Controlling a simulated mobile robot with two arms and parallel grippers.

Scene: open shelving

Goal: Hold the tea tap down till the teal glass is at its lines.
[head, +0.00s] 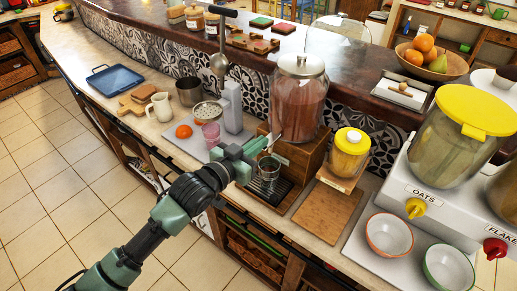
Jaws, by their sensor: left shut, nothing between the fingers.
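The tea dispenser (299,98) is a lidded glass jar of reddish-brown tea on a wooden stand. Its tap, low on the front, is mostly hidden by my left gripper (267,139). The gripper is shut and empty, with its fingertips right at the tap; I cannot tell whether they press it. A greyish-teal glass (268,170) stands upright below the fingers, on the dark drip tray (264,190). Its lines and tea level are too small to make out. My right gripper is out of view.
A yellow-lidded jar (349,153) and a wooden board (329,205) are to the right. Cereal dispensers (458,130) and two bowls (389,235) fill the right end.

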